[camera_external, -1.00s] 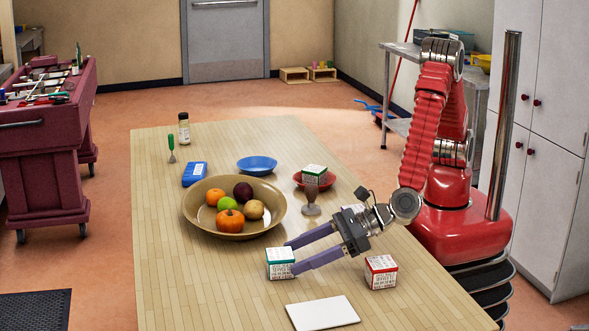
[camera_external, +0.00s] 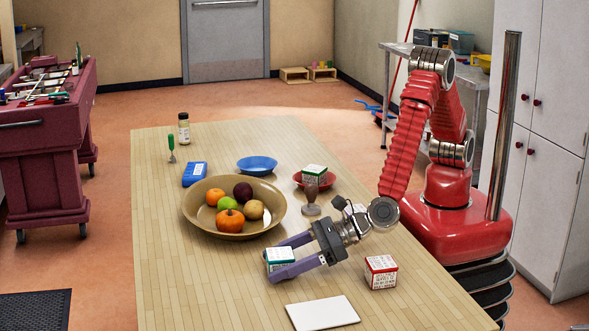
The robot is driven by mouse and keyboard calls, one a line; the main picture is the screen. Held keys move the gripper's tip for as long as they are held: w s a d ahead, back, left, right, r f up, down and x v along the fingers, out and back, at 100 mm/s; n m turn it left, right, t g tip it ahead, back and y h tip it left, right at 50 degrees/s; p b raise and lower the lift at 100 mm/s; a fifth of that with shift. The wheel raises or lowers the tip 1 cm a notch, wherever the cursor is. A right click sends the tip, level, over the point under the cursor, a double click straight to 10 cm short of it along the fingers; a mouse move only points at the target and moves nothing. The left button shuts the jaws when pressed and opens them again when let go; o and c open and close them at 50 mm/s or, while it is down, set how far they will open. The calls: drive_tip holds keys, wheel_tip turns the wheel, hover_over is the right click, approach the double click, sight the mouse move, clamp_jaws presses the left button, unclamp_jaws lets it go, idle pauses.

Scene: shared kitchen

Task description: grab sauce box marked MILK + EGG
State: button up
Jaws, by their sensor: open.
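Three small white boxes with printed sides are in view, but I cannot read their lettering. The teal-topped box (camera_external: 280,255) stands on the wooden table, with my gripper (camera_external: 272,264) around it. My gripper is open, with one purple finger on the box's far side and one across its near side; I cannot tell whether they touch it. The near finger hides the box's lower part. The red-topped box (camera_external: 380,272) stands to the right of my gripper. The green-topped box (camera_external: 314,174) sits in a red dish (camera_external: 299,181) farther back.
A tan bowl of fruit (camera_external: 193,212) lies just beyond my gripper, and a brown stamp-like object (camera_external: 311,199) stands behind my wrist. A white sheet (camera_external: 322,313) lies nearby. A blue plate (camera_external: 257,164) is farther back. The table's left front (camera_external: 190,280) is clear.

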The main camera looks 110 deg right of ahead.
idle(0.3)
drive_tip(key=c, duration=1.2)
